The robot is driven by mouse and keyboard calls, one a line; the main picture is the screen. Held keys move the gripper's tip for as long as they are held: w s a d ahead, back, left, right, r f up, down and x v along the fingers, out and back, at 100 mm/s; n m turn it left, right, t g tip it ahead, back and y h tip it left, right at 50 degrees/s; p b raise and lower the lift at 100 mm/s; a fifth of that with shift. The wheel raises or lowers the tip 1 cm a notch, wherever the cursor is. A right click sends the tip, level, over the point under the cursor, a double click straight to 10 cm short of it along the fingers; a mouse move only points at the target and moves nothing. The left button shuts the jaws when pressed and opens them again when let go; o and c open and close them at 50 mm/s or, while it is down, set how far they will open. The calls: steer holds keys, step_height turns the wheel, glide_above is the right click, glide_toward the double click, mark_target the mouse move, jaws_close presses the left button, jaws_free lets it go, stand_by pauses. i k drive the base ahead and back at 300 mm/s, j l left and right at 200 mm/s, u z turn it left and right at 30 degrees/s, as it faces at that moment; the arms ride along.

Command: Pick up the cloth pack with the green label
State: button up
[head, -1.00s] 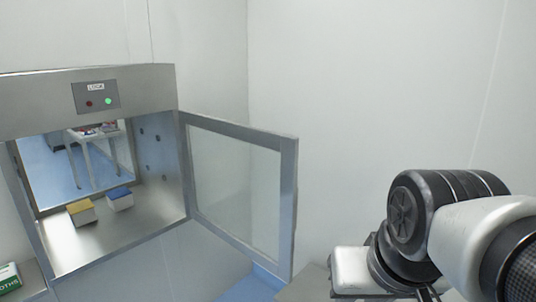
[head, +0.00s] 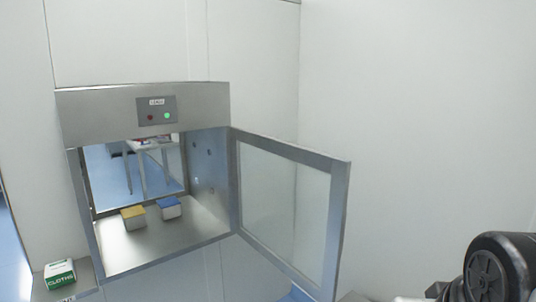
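The cloth pack with the green label (head: 60,273) is a small white and green box with "CLOTHS" printed on its front. It rests on a grey ledge (head: 82,284) at the lower left of the head view. Part of my arm shows at the lower right corner, far from the pack. My gripper itself is outside the picture.
A steel pass-through hatch (head: 142,104) stands in the wall right of the pack, with a green light lit. Inside sit a yellow-topped box (head: 133,217) and a blue-topped box (head: 169,208). Its glass door (head: 285,210) stands open to the right, between the pack and my arm.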

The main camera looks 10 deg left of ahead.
mark_target(59, 273)
steer(key=i+j, duration=0.25)
steer(key=j, duration=0.15)
steer(key=j+u, duration=0.1)
steer(key=u, duration=0.3)
steer(key=i+u, duration=0.1)
steer(key=u, duration=0.25)
steer(key=i+j+u, duration=0.1)
steer(key=u, duration=1.25)
steer(key=i+j+z, duration=0.15)
steer(key=i, duration=0.45)
steer(key=i+j+z, duration=0.2)
steer(key=i+j, duration=0.25)
steer(key=i, duration=0.15)
steer(key=i+j+z, duration=0.15)
steer(key=i+j, duration=0.3)
steer(key=i, duration=0.15)
